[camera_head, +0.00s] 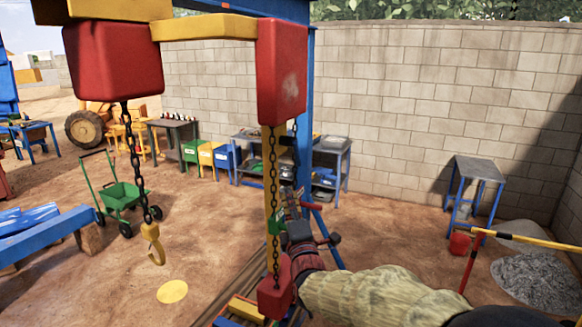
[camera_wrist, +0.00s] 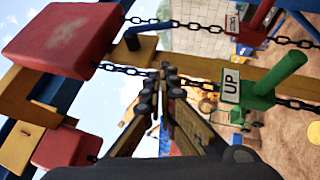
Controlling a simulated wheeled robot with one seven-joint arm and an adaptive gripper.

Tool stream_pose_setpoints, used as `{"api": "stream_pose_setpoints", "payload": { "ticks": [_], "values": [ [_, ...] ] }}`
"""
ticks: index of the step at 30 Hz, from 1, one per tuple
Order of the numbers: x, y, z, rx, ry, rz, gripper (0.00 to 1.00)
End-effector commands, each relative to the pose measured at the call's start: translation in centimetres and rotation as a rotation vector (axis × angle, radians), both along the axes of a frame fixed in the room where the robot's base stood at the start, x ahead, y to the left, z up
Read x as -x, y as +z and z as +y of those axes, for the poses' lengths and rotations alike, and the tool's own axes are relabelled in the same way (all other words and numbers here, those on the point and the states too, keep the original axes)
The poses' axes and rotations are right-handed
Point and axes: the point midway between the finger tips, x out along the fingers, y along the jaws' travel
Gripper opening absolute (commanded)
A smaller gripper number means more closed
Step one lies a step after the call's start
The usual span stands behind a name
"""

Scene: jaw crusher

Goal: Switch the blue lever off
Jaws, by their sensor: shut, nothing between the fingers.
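The blue lever (camera_wrist: 140,32) shows in the wrist view as a short blue stub on a dark base, on the yellow post (camera_wrist: 205,70). It is above and left of my gripper's fingertips. My gripper (camera_wrist: 168,72) is shut and empty, its tips close together in front of the post; I cannot tell whether they touch anything. A green lever (camera_wrist: 285,75) with an "UP" plate (camera_wrist: 231,84) is to the right. In the head view my gripper (camera_head: 297,212) is beside the yellow post, and the blue lever cannot be made out there.
A red lever (camera_wrist: 256,20) with a label stands at the wrist view's upper right. Chains (camera_head: 272,185) hang along the post, with a red block (camera_head: 276,287) at the bottom. A hook (camera_head: 153,243) hangs at left.

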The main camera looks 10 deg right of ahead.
Motion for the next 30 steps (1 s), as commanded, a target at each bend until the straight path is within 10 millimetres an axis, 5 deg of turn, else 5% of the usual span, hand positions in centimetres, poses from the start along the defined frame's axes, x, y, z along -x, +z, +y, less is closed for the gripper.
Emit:
{"api": "stream_pose_setpoints", "payload": {
  "ticks": [17,30],
  "values": [
    [-0.2,0.4,0.0,0.066,-0.020,-0.011,0.00],
    [-6.4,2.4,-0.1,0.065,-0.020,-0.010,0.00]
  ]
}}
